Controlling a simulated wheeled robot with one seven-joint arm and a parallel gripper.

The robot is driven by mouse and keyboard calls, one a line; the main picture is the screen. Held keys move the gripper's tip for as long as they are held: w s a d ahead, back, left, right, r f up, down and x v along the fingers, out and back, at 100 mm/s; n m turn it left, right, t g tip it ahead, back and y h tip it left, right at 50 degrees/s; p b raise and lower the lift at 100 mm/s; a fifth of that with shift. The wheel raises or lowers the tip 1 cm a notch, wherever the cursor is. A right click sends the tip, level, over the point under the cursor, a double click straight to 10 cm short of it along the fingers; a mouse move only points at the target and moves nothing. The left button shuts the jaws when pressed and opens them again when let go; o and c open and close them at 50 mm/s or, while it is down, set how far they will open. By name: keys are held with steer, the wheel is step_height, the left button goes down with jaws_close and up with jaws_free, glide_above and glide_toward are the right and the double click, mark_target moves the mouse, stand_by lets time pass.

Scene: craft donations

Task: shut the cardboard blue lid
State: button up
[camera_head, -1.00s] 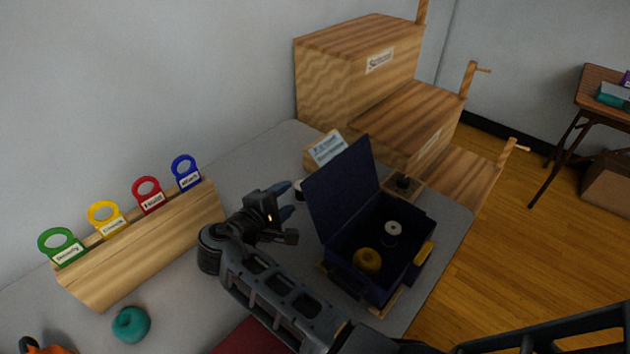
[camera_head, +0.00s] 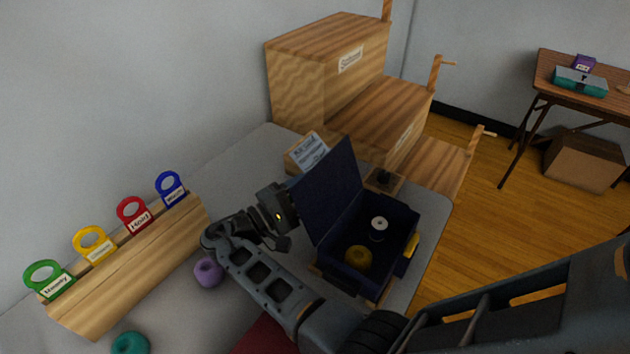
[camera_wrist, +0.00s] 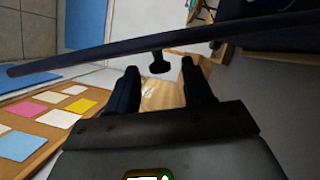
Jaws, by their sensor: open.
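The dark blue box (camera_head: 345,278) stands open on the grey table. Its blue lid (camera_head: 328,190) is raised, hinged on the box's left side and leaning slightly back. Inside the box lie a yellow ring-shaped piece (camera_head: 358,257) and a white-topped spool (camera_head: 379,226). My gripper (camera_head: 290,203) is just left of the lid, behind its outer face; its fingertips are partly hidden by the lid. In the wrist view my gripper (camera_wrist: 160,80) has its two fingers apart with nothing between them. The lid (camera_wrist: 180,38) crosses that view edge-on, just beyond the fingertips. I cannot tell whether they touch.
A wooden rack with coloured ring tags (camera_head: 120,265) stands at left. A purple yarn ball (camera_head: 208,272) and a teal one (camera_head: 130,343) lie near it. Stepped wooden boxes (camera_head: 330,80) stand behind the blue box, with a small sign (camera_head: 307,152) before them.

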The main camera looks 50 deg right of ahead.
steer(key=shift+s+d+r, duration=0.1)
steer(key=shift+s+d, duration=0.15)
steer(key=shift+d, duration=0.45)
jaws_close()
